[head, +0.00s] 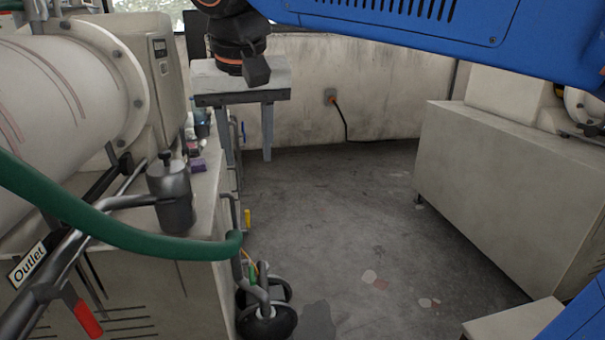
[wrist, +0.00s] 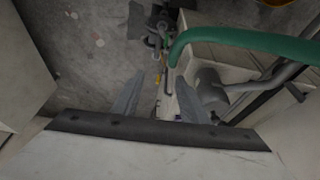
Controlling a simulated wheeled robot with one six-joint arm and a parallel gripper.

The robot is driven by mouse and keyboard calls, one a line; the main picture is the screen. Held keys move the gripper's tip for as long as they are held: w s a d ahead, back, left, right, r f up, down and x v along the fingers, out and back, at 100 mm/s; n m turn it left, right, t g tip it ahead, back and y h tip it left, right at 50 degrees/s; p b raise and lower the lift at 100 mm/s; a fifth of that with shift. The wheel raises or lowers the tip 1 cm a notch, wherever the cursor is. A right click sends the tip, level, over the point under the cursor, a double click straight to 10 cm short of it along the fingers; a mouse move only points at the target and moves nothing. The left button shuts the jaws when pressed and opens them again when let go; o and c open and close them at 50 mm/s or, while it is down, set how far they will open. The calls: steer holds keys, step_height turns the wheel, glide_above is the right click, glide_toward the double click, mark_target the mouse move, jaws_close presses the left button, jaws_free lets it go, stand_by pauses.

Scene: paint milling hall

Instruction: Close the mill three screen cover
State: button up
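My gripper (head: 248,160) hangs pointing down at the upper middle left of the head view. Its two grey fingers are apart with nothing between them. In the wrist view the open fingers (wrist: 157,82) point toward the floor and the side of a machine bench. A large cream mill drum (head: 60,110) with a bolted flange lies at the left, left of my gripper. A label reading "Outlet" (head: 27,265) is at the lower left. I cannot make out a screen cover or a number three on any mill.
A green hose (head: 120,232) crosses the left bench front. A grey metal canister (head: 172,200) stands on the bench, with small containers (head: 200,128) behind. A red-handled lever (head: 87,318) and black wheel (head: 267,322) are below. A cream cabinet (head: 505,190) stands right; the middle floor is open.

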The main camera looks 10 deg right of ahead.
steer(key=d+f, duration=0.6)
steer(key=d, duration=0.3)
steer(key=shift+s+d, duration=0.1)
steer(key=s+d+f, duration=0.5)
steer(key=d+f, duration=0.4)
steer(key=f, duration=0.2)
steer(key=s+d+f, duration=0.6)
steer(key=d+f, duration=0.3)
steer(key=f, duration=0.2)
steer(key=shift+s+d+f+m+t, duration=0.2)
steer(key=shift+s+d+m+t, duration=0.1)
steer(key=shift+t, duration=0.1)
